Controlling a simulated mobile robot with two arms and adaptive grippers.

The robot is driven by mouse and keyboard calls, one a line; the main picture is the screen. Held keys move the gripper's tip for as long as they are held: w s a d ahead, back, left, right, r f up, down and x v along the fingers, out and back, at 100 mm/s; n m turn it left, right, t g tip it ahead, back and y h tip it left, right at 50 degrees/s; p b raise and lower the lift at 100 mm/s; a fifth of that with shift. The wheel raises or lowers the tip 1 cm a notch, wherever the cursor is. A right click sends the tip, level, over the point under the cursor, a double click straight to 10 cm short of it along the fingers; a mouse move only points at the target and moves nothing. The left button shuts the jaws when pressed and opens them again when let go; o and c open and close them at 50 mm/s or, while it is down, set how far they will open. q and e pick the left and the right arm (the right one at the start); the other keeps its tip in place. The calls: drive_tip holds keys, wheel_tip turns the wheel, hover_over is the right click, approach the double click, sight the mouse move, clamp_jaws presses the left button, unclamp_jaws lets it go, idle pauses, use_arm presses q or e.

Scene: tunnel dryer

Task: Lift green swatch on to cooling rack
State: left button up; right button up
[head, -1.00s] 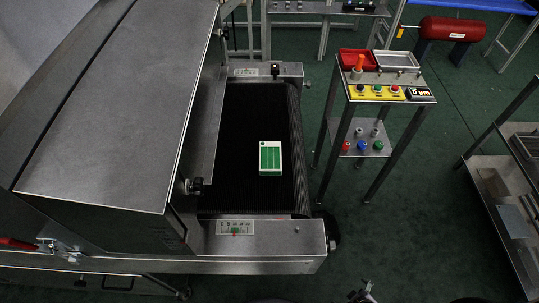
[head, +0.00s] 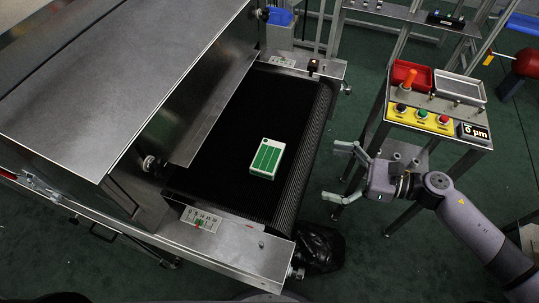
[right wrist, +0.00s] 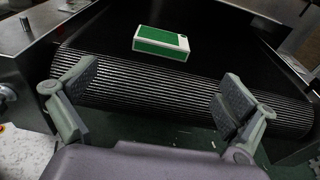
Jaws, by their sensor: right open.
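The green swatch (head: 267,158) is a white-edged block with green panels on top. It lies flat on the black conveyor belt (head: 220,140), near the belt's right end. My right gripper (head: 340,172) is open and empty, to the right of the belt end and apart from the swatch. In the right wrist view the swatch (right wrist: 161,42) lies on the belt beyond and between the two spread fingers (right wrist: 155,95). My left gripper is not in view. I cannot identify a cooling rack for certain in these frames.
The metal dryer hood (head: 120,75) covers the belt's left part. A stand with a red tray (head: 411,76), a metal tray (head: 459,88) and a yellow button panel (head: 422,117) is behind my right gripper. A black bag (head: 320,248) lies below the belt end.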

drive_tip(key=p, duration=0.2)
approach(271, 156)
drive_tip(key=x, duration=0.3)
drive_tip(key=shift+s+a, duration=0.15)
drive_tip(key=shift+a, duration=0.05)
drive_tip(key=shift+a+f, duration=0.1)
drive_tip(key=shift+a, duration=0.4)
drive_tip(key=shift+w+a+p, duration=0.3)
drive_tip(key=shift+p, duration=0.1)
drive_tip(key=p+x, duration=0.1)
drive_tip(key=x, duration=0.2)
drive_tip(key=shift+w+a, duration=0.2)
drive_tip(key=shift+a, duration=0.1)
drive_tip(key=shift+w+a+f, duration=0.1)
drive_tip(key=shift+a+f, duration=0.05)
drive_tip(key=shift+a, duration=0.2)
drive_tip(key=shift+d, duration=0.1)
drive_tip(key=c, duration=1.2)
